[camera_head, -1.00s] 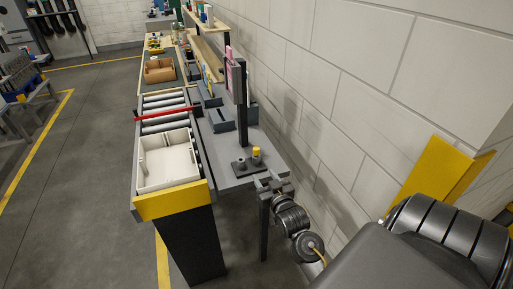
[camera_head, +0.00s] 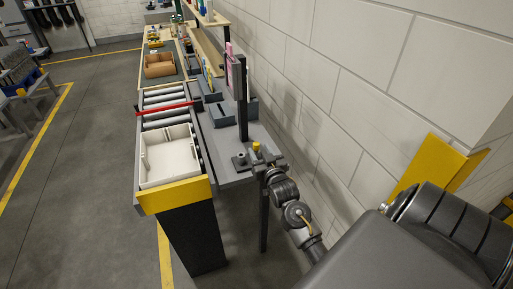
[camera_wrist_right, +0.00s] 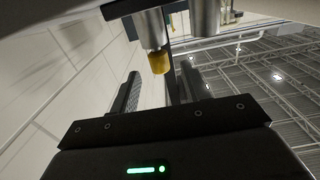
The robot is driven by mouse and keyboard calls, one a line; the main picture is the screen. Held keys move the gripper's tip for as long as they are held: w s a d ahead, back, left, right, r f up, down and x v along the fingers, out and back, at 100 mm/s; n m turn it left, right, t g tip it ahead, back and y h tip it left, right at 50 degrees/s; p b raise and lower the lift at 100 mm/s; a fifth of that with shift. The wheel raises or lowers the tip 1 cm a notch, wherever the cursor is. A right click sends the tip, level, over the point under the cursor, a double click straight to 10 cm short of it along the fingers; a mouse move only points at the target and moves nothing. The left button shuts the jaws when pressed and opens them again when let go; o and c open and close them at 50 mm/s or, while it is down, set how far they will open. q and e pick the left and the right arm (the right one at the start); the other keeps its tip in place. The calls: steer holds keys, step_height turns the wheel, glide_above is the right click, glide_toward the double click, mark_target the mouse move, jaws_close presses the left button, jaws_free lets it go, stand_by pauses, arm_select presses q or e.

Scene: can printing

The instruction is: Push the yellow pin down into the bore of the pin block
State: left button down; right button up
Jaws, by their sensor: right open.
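The yellow pin (camera_head: 257,146) stands upright at the near end of the grey bench, on the dark pin block (camera_head: 240,161). In the right wrist view, which looks upside down, the yellow pin (camera_wrist_right: 159,62) sticks out of a metal cylinder (camera_wrist_right: 153,28), and a second metal cylinder (camera_wrist_right: 205,17) is beside it. My right gripper (camera_head: 263,155) is at the pin block, close to the pin. Its open fingers (camera_wrist_right: 160,92) appear either side of the pin, with no visible contact. The pin's lower part is hidden in the cylinder. My left gripper is not in view.
A dark upright post (camera_head: 242,105) with a pink panel stands behind the block. A white tray (camera_head: 205,157) lies on the roller conveyor to the left. The wall (camera_head: 330,80) runs close along the right. Open floor lies left of the conveyor.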

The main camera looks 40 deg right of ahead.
mark_target(258, 147)
steer(key=p+x, duration=0.1)
steer(key=x, duration=0.3)
steer(key=shift+w+f, duration=0.15)
steer(key=shift+c, duration=0.3)
jaws_close()
